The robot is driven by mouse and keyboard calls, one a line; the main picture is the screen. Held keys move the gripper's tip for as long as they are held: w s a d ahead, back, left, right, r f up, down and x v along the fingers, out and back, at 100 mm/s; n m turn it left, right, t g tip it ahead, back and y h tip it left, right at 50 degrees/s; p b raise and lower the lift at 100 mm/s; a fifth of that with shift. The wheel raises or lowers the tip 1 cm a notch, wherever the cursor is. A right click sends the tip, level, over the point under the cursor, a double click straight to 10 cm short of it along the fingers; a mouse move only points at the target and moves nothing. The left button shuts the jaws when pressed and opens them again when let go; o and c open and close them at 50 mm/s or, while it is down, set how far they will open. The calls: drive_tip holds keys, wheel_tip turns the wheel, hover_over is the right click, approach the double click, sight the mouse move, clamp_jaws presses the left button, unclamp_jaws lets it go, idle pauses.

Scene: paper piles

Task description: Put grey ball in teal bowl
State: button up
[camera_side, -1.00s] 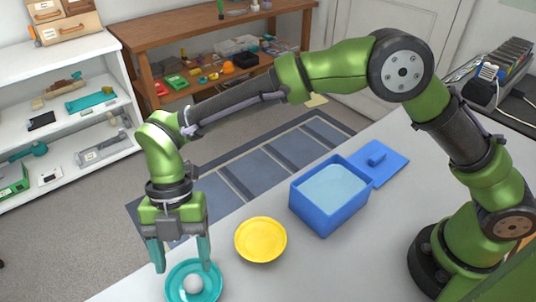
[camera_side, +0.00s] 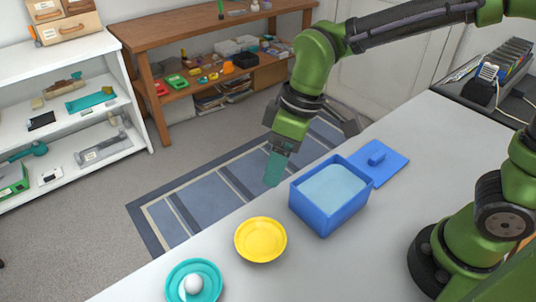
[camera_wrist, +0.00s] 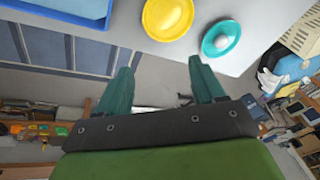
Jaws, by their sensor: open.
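The grey ball (camera_side: 193,284) rests inside the teal bowl (camera_side: 177,272) near the front left of the table in the side view. The wrist view also shows the ball (camera_wrist: 221,41) in the bowl (camera_wrist: 233,29). My gripper (camera_side: 275,170) is raised beside the blue box, well away from the bowl. In the wrist view its teal fingers (camera_wrist: 161,92) are spread apart with nothing between them. In the side view one finger is clearly seen and the other is hard to make out.
A yellow plate (camera_side: 261,240) lies between the bowl and an open blue box (camera_side: 325,215). A blue lid (camera_side: 377,160) lies behind the box. The grey table (camera_side: 375,240) is bare in its middle. Shelves (camera_side: 100,130) stand beyond the table edge.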

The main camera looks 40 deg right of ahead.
drive_tip(key=s+d+r+m+t, duration=0.3)
drive_tip(key=d+m, duration=0.2)
drive_tip(key=d, duration=0.3)
drive_tip(key=s+d+r+m+t+h, duration=0.1)
drive_tip(key=s+d+r+m+t, duration=0.2)
drive_tip(key=d+m, duration=0.3)
drive_tip(key=s+d, duration=0.1)
drive_tip(key=d, duration=0.2)
drive_tip(key=shift+s+d+r, duration=0.15)
drive_tip(key=shift+s+r, duration=0.05)
drive_tip(key=shift+s, duration=0.1)
